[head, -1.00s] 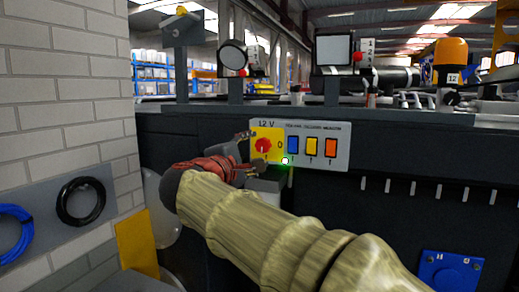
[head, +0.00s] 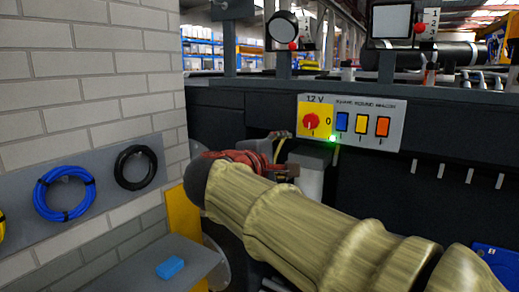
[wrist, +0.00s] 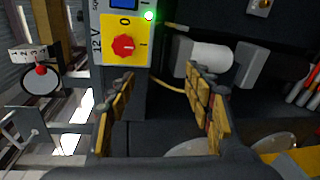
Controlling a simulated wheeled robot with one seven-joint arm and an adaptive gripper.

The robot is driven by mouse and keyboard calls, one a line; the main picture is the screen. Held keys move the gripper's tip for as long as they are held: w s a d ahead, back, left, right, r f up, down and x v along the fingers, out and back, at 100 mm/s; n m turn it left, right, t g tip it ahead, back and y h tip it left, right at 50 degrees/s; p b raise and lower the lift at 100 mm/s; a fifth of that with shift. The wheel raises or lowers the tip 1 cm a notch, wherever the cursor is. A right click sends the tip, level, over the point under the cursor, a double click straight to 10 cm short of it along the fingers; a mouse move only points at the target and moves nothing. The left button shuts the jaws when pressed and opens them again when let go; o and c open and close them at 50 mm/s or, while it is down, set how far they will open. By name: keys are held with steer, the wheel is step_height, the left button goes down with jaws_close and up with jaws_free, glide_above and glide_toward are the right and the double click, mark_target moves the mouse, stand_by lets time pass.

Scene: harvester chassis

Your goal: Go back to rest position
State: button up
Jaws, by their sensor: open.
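My gripper (head: 282,153) is in front of the dark chassis, just below and left of the control panel (head: 391,112). In the wrist view my gripper (wrist: 158,88) has its two padded fingers wide apart with nothing between them. The red knob (head: 311,121) on its yellow plate shows in the head view, and in the wrist view the knob (wrist: 124,46) lies beyond the fingertips, apart from them. A green light (head: 333,139) glows at the panel's lower edge. My sleeved arm hides part of the chassis.
A brick wall (head: 80,95) stands at the left with a blue coil (head: 64,193) and a black coil (head: 135,167). A blue block (head: 170,267) lies on a grey shelf below. Short pegs (head: 456,174) stick out from the chassis at the right.

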steer(key=s+d+f+m+g+y, duration=0.1)
steer(key=s+f+m+g+y, duration=0.3)
steer(key=f, duration=0.6)
steer(key=s+d+f+n+g+y, duration=0.1)
steer(key=s+f+g, duration=0.1)
steer(key=s+f, duration=0.65)
steer(key=s+d+f+m+g+y, duration=0.1)
steer(key=s+d+f+m+y, duration=0.1)
steer(key=s+f+m, duration=0.3)
steer(key=s+d+f+m+g+y, duration=0.1)
steer(key=s+d+f+m, duration=0.3)
steer(key=s+f, duration=0.5)
steer(key=s+m+y, duration=0.1)
steer(key=s, duration=0.3)
steer(key=shift+s, duration=0.4)
steer(key=shift+c, duration=0.2)
stand_by(1.5)
